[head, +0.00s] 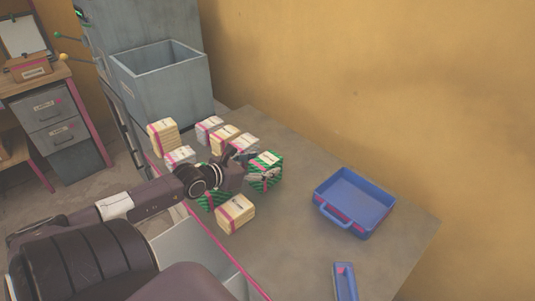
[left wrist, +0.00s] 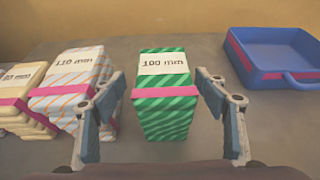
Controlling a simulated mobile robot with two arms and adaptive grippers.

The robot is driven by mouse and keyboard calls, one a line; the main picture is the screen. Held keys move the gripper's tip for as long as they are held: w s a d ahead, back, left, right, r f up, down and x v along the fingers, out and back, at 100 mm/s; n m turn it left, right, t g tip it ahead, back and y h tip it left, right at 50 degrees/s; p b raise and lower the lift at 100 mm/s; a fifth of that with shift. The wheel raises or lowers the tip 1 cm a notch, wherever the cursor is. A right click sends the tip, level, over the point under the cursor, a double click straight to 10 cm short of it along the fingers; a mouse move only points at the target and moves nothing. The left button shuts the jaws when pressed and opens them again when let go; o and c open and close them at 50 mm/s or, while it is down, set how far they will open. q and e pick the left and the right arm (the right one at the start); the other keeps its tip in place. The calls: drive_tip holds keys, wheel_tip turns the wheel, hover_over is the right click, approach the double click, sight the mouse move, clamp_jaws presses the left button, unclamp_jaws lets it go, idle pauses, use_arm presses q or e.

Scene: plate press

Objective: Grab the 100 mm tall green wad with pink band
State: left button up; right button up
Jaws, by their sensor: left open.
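The green striped wad with a pink band and a "100 mm" label stands upright on the grey table; it shows in the head view (head: 266,160) and in the middle of the left wrist view (left wrist: 163,108). My left gripper (head: 253,166) is open at this wad. In the left wrist view its two fingers (left wrist: 160,85) show on either side of the wad, with visible gaps, and nothing is gripped. Another green wad (head: 207,199) is partly hidden under my left arm in the head view. My right gripper is not in view.
A white striped "110 mm" wad (left wrist: 72,80) stands close to the left finger, with a cream wad (left wrist: 22,95) beyond. Several other wads cluster around my gripper. A blue tray (head: 330,217) lies to the right. A grey bin (head: 160,85) stands behind. The table's right part is mostly clear.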

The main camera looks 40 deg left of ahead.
sight(277, 160)
use_arm(q)
drive_tip(key=shift+d+r+x, duration=0.1)
drive_tip(key=shift+r+x, duration=0.05)
drive_tip(key=shift+x, duration=1.55)
drive_tip(key=shift+d+r+x, duration=0.1)
drive_tip(key=shift+r+x, duration=0.05)
drive_tip(key=shift+x, duration=1.55)
drive_tip(key=shift+w, duration=0.1)
drive_tip(key=c, duration=1.3)
